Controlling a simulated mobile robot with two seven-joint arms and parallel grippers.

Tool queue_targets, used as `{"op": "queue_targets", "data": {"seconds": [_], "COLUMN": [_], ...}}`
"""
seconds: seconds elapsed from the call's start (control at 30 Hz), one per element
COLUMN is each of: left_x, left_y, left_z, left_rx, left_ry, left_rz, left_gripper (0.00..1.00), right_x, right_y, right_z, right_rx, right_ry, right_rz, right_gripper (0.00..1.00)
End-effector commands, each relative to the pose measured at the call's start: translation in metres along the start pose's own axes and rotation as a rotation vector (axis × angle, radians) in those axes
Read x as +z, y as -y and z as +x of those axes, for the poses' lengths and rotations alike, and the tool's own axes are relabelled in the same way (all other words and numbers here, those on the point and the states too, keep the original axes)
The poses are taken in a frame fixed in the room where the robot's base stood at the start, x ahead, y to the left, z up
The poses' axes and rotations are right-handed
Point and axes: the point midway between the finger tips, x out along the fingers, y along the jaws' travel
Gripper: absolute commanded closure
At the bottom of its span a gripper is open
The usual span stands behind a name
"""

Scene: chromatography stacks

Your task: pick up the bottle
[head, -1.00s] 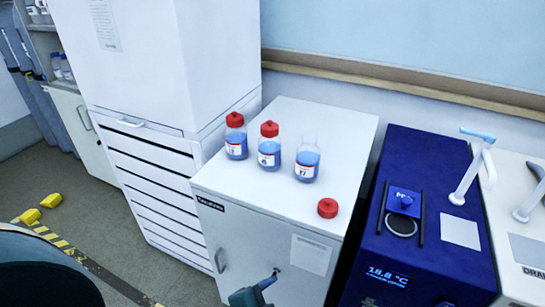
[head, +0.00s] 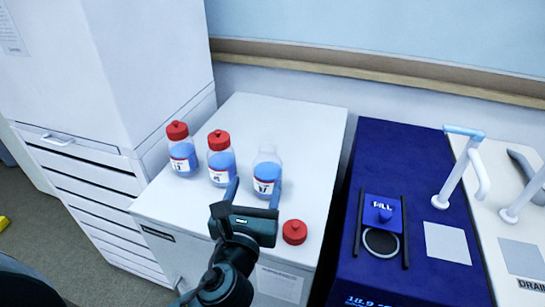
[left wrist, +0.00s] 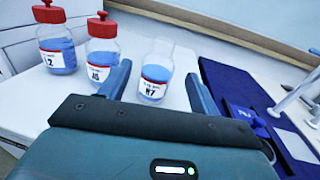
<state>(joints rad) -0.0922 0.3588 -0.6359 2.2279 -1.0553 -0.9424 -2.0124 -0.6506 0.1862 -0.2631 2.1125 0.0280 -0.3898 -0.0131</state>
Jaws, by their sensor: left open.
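Three clear bottles of blue liquid stand upright in a row on the white cabinet. The left bottle (head: 182,150) and the middle bottle (head: 221,160) wear red caps. The right bottle (head: 267,170) is uncapped, and its label appears to read 17 or H7. My left gripper (head: 254,190) is open, just in front of the right bottle. In the left wrist view this bottle (left wrist: 154,82) shows between the two blue fingers, beyond the palm. I cannot tell whether the fingers reach around it. The right gripper is not in view.
A loose red cap (head: 294,232) lies on the cabinet top (head: 300,125), right of the gripper. A blue instrument (head: 415,255) stands to the right, with a white sink unit (head: 500,225) beyond. A tall white drawer cabinet (head: 110,80) stands left.

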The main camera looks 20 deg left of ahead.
Motion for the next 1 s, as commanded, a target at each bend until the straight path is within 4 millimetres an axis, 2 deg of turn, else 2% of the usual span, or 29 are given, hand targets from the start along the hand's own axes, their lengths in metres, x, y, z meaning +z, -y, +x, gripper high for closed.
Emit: {"op": "queue_targets", "data": {"seconds": [0.17,0.5,0.73,1.0], "left_x": [0.001,0.001,-0.001,-0.002], "left_y": [0.0,0.001,0.002,0.006], "left_z": [0.01,0.07,0.087,0.125], "left_rx": [0.001,0.0,0.001,0.0], "left_ry": [0.003,0.002,0.0,0.0], "left_rz": [0.006,0.003,0.001,0.0], "left_gripper": [0.37,0.37,0.37,0.37], "right_x": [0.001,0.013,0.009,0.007], "right_y": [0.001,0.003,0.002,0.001], "right_z": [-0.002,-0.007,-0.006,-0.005], "right_rx": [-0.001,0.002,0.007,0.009], "right_ry": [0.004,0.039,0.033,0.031], "right_rz": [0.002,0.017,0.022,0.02], "right_gripper": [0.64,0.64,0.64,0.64]}}
